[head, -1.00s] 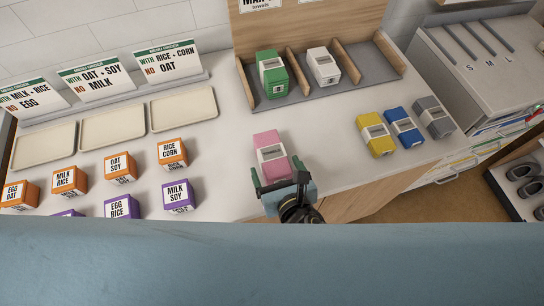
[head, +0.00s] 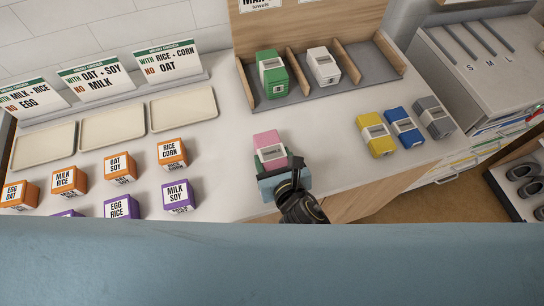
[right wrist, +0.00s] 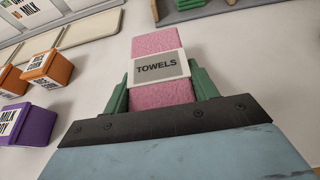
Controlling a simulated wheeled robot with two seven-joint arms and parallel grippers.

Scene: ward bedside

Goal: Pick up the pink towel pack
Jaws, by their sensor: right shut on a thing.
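The pink towel pack (head: 267,139) lies on the white counter in the head view, with a pale band around it. In the right wrist view the pack (right wrist: 158,42) shows its label "TOWELS". My right gripper (head: 271,158) is at the pack's near end, its green fingers on either side of it. I cannot tell any gap between the pack and the counter. My left gripper is not in view.
A divided rack (head: 300,95) behind holds a green pack (head: 272,75) and a white pack (head: 322,66). Yellow (head: 375,135), blue (head: 404,128) and grey (head: 433,118) packs stand to the right. Orange and purple boxes (head: 178,195) stand left. Counter around the pink pack is clear.

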